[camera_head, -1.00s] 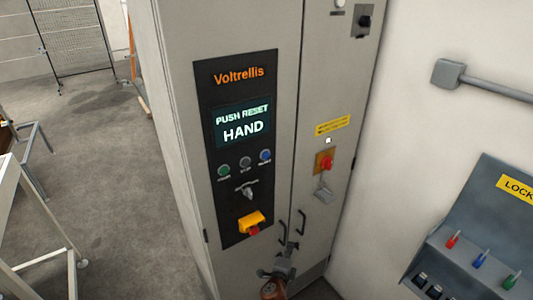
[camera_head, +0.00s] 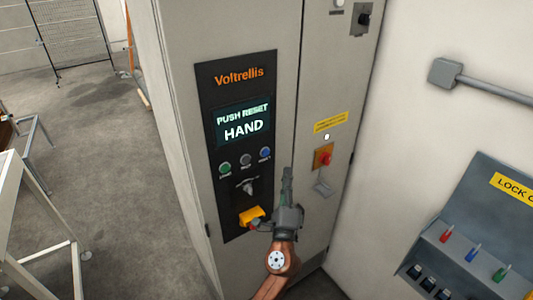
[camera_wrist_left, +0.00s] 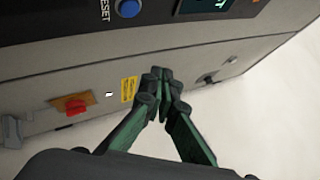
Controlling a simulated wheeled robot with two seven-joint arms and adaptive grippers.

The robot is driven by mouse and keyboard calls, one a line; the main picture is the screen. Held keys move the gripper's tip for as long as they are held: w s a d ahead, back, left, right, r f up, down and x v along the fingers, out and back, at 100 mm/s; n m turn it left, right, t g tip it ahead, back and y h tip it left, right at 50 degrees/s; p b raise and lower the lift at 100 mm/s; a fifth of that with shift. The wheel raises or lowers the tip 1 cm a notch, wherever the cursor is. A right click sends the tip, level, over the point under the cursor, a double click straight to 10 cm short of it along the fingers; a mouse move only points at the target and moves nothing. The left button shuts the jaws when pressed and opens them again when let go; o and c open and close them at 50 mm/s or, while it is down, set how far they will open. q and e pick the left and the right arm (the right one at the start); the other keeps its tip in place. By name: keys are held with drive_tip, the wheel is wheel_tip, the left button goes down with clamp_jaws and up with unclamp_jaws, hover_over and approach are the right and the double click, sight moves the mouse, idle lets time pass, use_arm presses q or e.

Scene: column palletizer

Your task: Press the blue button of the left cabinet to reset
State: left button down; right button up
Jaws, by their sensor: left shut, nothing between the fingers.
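The left cabinet (camera_head: 185,130) carries a black panel with a lit display (camera_head: 242,125) reading "PUSH RESET HAND". Below the display is a row of a green, a grey and a blue button (camera_head: 265,153). The blue button also shows at the top of the left wrist view (camera_wrist_left: 128,8), next to the word "RESET". My left gripper (camera_head: 287,170) is shut and empty, pointing up, just below and right of the blue button in the head view. Its fingertips (camera_wrist_left: 162,75) meet in the wrist view, apart from the button. My right gripper is not in view.
Below the buttons are a selector switch (camera_head: 246,187) and a yellow-and-red switch (camera_head: 250,216). A red-handled switch (camera_head: 323,157) is on the door to the right. A lockout board (camera_head: 480,240) hangs on the right wall.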

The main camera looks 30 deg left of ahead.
sight(266, 152)
use_arm(q)
drive_tip(key=shift+a, duration=0.1)
drive_tip(key=w+a, duration=0.3)
drive_tip(key=a, duration=0.5)
drive_tip(key=shift+w, duration=0.2)
drive_tip(key=shift+w+a, duration=0.1)
drive_tip(key=shift+a, duration=0.05)
idle(1.4)
drive_tip(key=shift+w+a, duration=0.1)
drive_tip(key=shift+a, duration=0.15)
drive_tip(key=shift+w+a, duration=0.1)
drive_tip(key=shift+a, duration=0.25)
idle(0.7)
drive_tip(key=shift+d, duration=0.15)
drive_tip(key=shift+s+d, duration=0.3)
drive_tip(key=shift+d, duration=0.3)
drive_tip(key=shift+d, duration=0.1)
